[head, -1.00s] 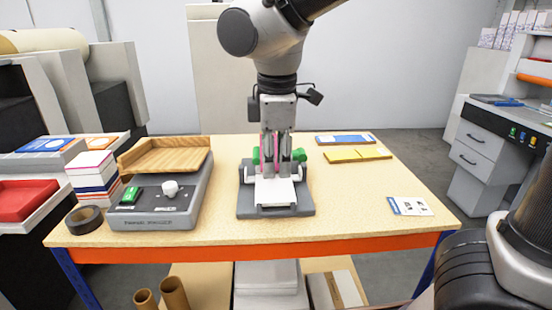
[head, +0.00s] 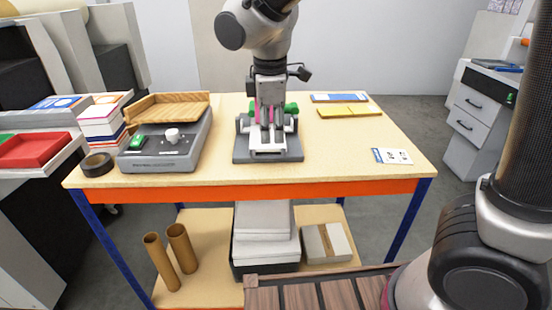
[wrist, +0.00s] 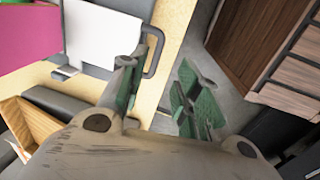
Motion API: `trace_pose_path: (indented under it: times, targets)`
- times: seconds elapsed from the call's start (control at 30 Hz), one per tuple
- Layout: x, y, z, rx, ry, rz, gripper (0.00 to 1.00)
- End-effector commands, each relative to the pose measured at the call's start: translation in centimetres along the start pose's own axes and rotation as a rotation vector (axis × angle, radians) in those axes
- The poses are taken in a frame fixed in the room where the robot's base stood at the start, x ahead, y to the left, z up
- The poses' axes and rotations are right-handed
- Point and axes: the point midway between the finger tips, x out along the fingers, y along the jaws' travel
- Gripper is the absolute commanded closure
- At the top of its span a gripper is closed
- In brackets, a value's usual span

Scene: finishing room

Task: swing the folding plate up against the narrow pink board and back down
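The folding device (head: 240,157) stands on the middle of the table, with a grey base and green knobs. Its white folding plate (head: 268,147) appears to lie flat toward the front; in the wrist view the plate (wrist: 100,35) has a grey bar handle at its edge. The narrow pink board (head: 257,115) is behind the plate, partly hidden by my gripper; pink also shows in the wrist view (wrist: 28,30). My gripper (wrist: 163,60) is open and empty, its green-padded fingers apart. The left finger is close to the handle; I cannot tell whether they touch.
A grey machine (head: 160,160) with a wooden tray stands left of the device, beside a dark tape roll (head: 97,164). A yellow pad (head: 350,112), a blue-covered item (head: 338,98) and a card (head: 391,156) lie to the right. The table's front right is mostly clear.

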Motion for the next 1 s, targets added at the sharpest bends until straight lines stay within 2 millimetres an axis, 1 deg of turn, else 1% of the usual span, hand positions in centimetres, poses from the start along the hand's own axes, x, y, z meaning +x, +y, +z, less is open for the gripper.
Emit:
trace_pose_path:
  times: [0.07, 0.17, 0.4, 0.5, 0.6, 0.7, 0.9, 0.93, 1.0]
  targets:
    - [0.2, 0.3, -0.3, -0.01, 0.013, 0.012, 0.67]
    - [1.1, 0.4, -0.5, -0.015, 0.016, 0.015, 0.67]
    - [5.2, 0.4, -0.4, -0.013, 0.015, 0.012, 0.67]
    - [6.5, 0.4, -0.5, -0.014, 0.015, 0.013, 0.67]
    - [7.3, 0.4, -0.5, -0.014, 0.016, 0.014, 0.67]
    - [7.7, 0.4, -0.6, -0.014, 0.017, 0.015, 0.67]
    - [7.7, 0.5, -0.6, -0.014, 0.018, 0.015, 0.67]
    - [7.7, 0.5, -0.6, -0.014, 0.018, 0.015, 0.69]
    - [7.7, 0.5, -0.6, -0.014, 0.018, 0.015, 0.82]
